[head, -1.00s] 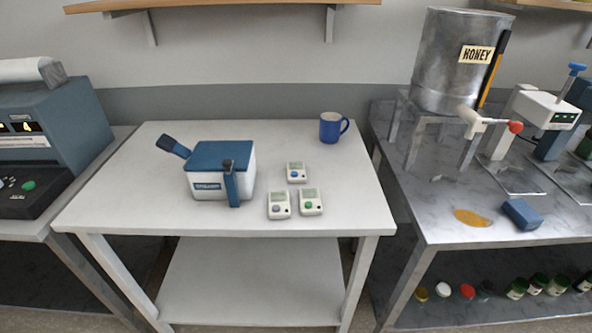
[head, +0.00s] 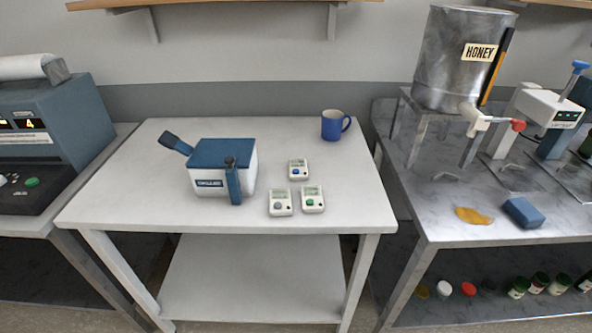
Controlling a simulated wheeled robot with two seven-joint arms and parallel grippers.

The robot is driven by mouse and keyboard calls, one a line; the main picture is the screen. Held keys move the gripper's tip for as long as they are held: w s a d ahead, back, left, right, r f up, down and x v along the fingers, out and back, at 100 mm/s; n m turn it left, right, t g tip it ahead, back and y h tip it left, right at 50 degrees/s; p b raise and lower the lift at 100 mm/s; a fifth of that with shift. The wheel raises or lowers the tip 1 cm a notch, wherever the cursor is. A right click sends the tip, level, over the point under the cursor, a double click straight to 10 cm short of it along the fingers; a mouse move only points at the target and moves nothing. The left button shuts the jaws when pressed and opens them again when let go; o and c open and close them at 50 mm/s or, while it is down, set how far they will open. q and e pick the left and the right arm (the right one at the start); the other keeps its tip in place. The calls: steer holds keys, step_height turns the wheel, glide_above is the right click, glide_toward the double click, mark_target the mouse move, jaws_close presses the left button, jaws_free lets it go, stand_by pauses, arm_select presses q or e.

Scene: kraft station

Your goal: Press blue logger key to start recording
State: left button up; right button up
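Three small white loggers with screens lie on the white table (head: 130,190). The logger with the blue key (head: 298,164) is the rearmost; its blue key (head: 296,171) faces up at its lower left. In front of it are a logger with a grey key (head: 280,195) on the left and a logger with a green key (head: 312,192) on the right. Neither of my grippers is in the head view. Nothing covers the loggers. Their screen text is too small to read.
A blue-and-white box with handles (head: 222,160) stands left of the loggers, and a blue mug (head: 333,126) stands behind them. A metal bench (head: 440,215) with a honey tank (head: 455,75) is on the right; a blue machine (head: 75,115) is on the left. The table's front is clear.

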arm_select(q)
jaws_close()
stand_by(1.4)
